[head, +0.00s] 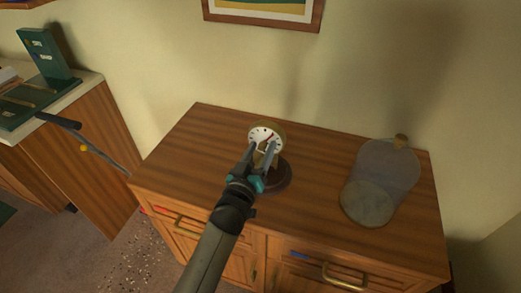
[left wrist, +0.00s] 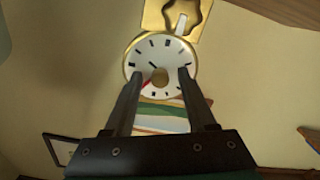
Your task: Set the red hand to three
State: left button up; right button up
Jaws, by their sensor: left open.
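A dial (head: 265,137) with a white face, dark marks and a gold rim stands on a dark round base (head: 281,184) on the wooden cabinet. In the head view its red hand (head: 269,137) points to the upper right. The left wrist view shows the dial (left wrist: 160,53) upside down, with a thin dark hand and the red hand (left wrist: 147,84) pointing lower left. My left gripper (head: 263,148) is open in front of the face, one finger on each side of the dial's centre. The fingers hide parts of the face; contact cannot be told. My right gripper is not in view.
A glass jar (head: 381,181) with a cork-coloured knob stands at the right of the cabinet top (head: 325,160). Bare wood lies on both sides of the dial. A green stand (head: 48,57) is on a counter at left. A framed picture (head: 262,13) hangs behind.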

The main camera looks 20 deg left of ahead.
pick_arm(q)
grip_shut()
dwell(0.5)
